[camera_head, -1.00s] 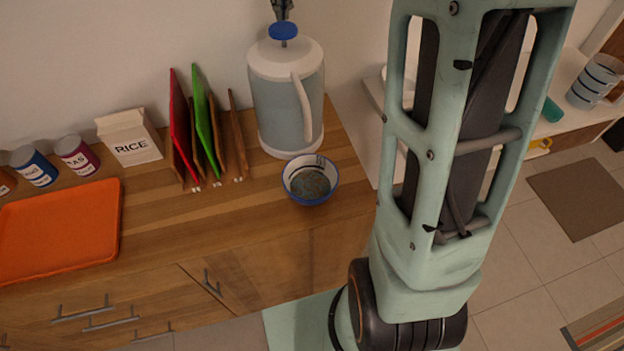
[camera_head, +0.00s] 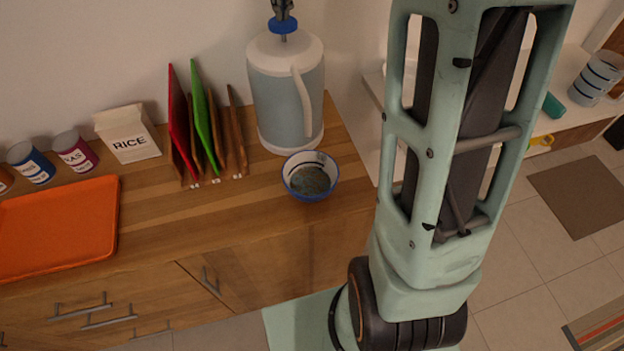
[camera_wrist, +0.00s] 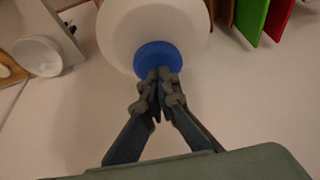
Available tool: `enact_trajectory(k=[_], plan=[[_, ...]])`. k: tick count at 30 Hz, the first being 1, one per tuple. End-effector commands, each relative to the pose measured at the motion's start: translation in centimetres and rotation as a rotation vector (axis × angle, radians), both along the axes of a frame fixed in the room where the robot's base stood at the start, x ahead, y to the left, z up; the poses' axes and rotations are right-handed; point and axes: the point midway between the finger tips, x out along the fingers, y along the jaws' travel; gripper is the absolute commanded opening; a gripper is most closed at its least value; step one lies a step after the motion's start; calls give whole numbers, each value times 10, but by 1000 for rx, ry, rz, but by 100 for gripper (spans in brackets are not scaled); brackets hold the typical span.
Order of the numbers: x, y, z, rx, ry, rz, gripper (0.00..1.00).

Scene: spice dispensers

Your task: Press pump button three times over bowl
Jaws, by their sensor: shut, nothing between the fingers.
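The pump dispenser (camera_head: 285,85) is a tall pale jug with a white lid and a handle, standing on the wooden counter against the wall. Its blue pump button (camera_head: 283,26) sits on a thin stem above the lid. The blue-rimmed bowl (camera_head: 310,192) stands upright on the counter, just in front of the dispenser. My gripper (camera_head: 282,13) is shut and empty, pointing down at the button from above. In the wrist view, my fingertips (camera_wrist: 158,76) overlap the blue button (camera_wrist: 157,55); I cannot tell whether they press on it. The dispenser's spout is not clear.
Cutting boards (camera_head: 203,125) stand upright left of the dispenser. Beyond them are a rice box (camera_head: 130,135), spice cans (camera_head: 75,153) and an orange tray (camera_head: 60,228). A side shelf lies to the right. The counter in front of the boards is clear.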

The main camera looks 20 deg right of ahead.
Motion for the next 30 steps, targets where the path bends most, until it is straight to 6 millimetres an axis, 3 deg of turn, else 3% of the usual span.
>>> enact_trajectory(k=[20, 30], plan=[[-1, 1, -27, 1, 3, 1, 0], [-1, 1, -22, 1, 3, 1, 0]])
